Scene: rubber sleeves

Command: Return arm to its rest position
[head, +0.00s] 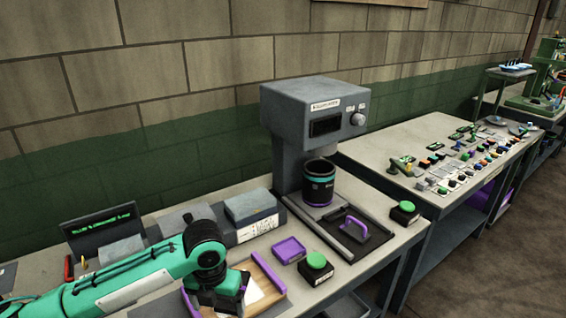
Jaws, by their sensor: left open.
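My left arm (130,284), green with dark joints, comes in from the lower left over the near table. My left gripper (215,304) points down at the bottom of the view. It is open, over or beside a shallow wood-coloured tray (268,274) with a white sheet. The arm hides part of the tray, and the fingertips are hard to make out. I cannot tell whether they touch anything. My right gripper is not in view.
A grey machine (310,115) stands at the back with a dark cup (318,190) under its head. Green buttons (316,261) (406,208), a purple tray (288,250) and a purple handle (355,229) lie in front. A screen (103,225) stands left. A second table (390,150) holds many small parts.

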